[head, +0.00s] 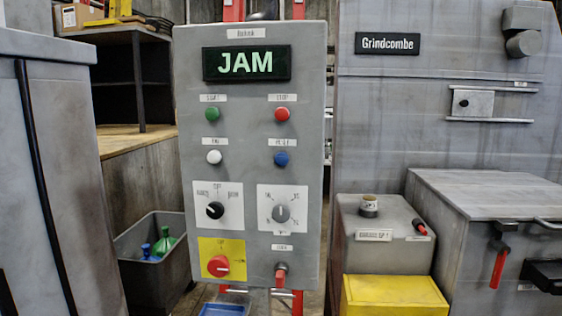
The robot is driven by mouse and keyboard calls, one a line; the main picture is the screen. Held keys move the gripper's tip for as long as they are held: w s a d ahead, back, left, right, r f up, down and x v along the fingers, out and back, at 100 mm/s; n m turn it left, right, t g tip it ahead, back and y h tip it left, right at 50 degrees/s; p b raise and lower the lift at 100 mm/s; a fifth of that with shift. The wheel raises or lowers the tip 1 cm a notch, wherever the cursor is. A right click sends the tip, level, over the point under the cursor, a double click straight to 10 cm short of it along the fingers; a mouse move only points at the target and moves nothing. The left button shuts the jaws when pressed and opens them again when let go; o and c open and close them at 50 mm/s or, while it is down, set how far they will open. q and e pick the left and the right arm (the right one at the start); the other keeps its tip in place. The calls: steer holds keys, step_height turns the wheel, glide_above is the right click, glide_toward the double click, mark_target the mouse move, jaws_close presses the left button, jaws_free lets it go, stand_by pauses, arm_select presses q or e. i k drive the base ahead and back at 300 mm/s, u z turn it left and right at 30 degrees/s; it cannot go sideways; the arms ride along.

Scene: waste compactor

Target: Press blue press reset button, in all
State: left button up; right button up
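The blue button (281,158) is on the grey control panel (250,180), in the right column below the red button (282,114). The small label above it is too blurred to read surely. A green button (212,114) and a white button (214,157) form the left column. The display (246,63) at the panel's top reads JAM in green letters. Neither of my grippers is in the head view, and nothing covers the buttons.
A dark bin (150,270) with bottles stands left. The Grindcombe machine (430,100) and a yellow box (395,295) are right.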

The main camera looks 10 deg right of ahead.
mark_target(282, 158)
steer(key=z, duration=2.8)
steer(key=i, duration=0.1)
steer(key=u, duration=4.15)
steer(key=k, duration=1.3)
steer(key=z, duration=0.2)
steer(key=i, duration=0.95)
steer(key=z, duration=0.1)
